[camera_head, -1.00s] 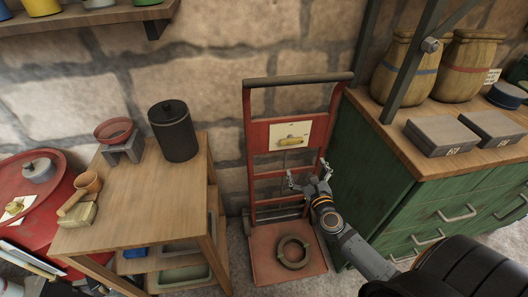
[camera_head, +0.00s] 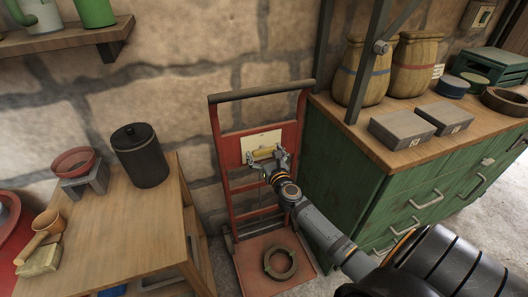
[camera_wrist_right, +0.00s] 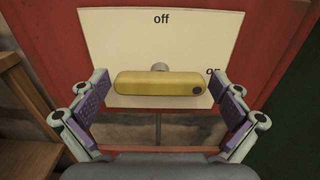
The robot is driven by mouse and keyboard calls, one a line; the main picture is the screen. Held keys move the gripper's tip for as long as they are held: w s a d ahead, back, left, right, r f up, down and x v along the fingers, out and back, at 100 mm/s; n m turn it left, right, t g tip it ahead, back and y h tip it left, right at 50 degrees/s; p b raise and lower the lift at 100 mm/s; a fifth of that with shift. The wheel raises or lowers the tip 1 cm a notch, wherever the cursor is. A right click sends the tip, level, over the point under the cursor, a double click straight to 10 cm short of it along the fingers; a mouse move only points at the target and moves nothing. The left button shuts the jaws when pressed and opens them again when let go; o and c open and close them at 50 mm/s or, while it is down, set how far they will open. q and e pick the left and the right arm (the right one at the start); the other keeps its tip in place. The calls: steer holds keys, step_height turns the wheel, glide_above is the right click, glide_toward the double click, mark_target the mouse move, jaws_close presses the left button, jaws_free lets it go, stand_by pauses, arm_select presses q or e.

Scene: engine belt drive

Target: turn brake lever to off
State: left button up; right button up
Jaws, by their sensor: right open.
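The brake lever (camera_wrist_right: 160,83) is a yellow bar with a dark dot at its right end. It lies horizontal on a cream plate (camera_wrist_right: 215,35) on the red hand truck (camera_head: 223,135). In the right wrist view the plate reads "off" at the top. A label at the right, by the dotted end, is partly hidden and seems to read "on". My right gripper (camera_head: 267,160) is open at the lever, with one finger beyond each end. Gaps show between fingers and lever in the wrist view. The lever also shows in the head view (camera_head: 263,153). My left gripper is not in view.
A dark ring (camera_head: 280,263) lies on the truck's base plate. A green cabinet (camera_head: 350,178) stands close on the right. A wooden table (camera_head: 120,225) with a dark canister (camera_head: 140,155) stands on the left. The stone wall is behind.

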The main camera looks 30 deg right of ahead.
steer(key=shift+c, duration=0.3)
steer(key=c, duration=0.9)
steer(key=shift+c, duration=0.2)
